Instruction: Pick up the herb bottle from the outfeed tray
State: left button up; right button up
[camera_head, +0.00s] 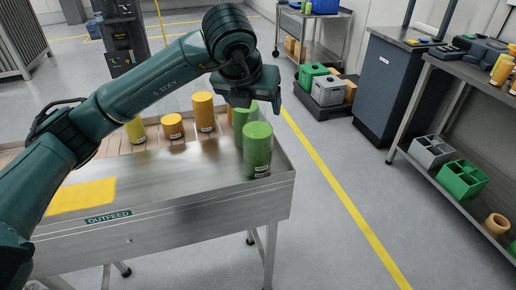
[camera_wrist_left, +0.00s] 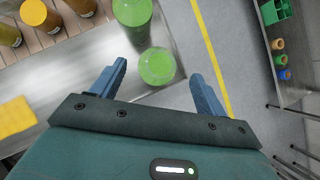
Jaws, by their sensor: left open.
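Two green bottles stand upright at the right end of the outfeed tray (camera_head: 190,200). The nearer one (camera_head: 257,150) has a pale label low on its side; the other (camera_head: 239,125) stands just behind it. I cannot read which is herb. My left gripper (camera_head: 257,106) is open and empty, above and close to them. In the left wrist view, the nearer green bottle (camera_wrist_left: 157,67) shows between the two open fingers, slightly nearer the left one. The other green bottle (camera_wrist_left: 132,10) is beyond the left fingertip. My right gripper is not in view.
Yellow and orange bottles (camera_head: 203,111) stand on the tray's slatted part, left of the green ones. A yellow patch (camera_head: 82,197) lies at the tray's left. The tray's raised rim (camera_head: 283,165) is close on the right. Shelves (camera_head: 430,110) stand far right; the floor between is clear.

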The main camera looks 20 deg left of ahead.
aim_at(259, 116)
pick_arm(q)
jog(key=shift+p+x, duration=0.55)
jog(key=shift+x, duration=2.6)
jog(key=shift+w+d, duration=0.1)
jog(key=shift+c, duration=0.2)
jog(key=shift+f, duration=0.1)
grip_shut()
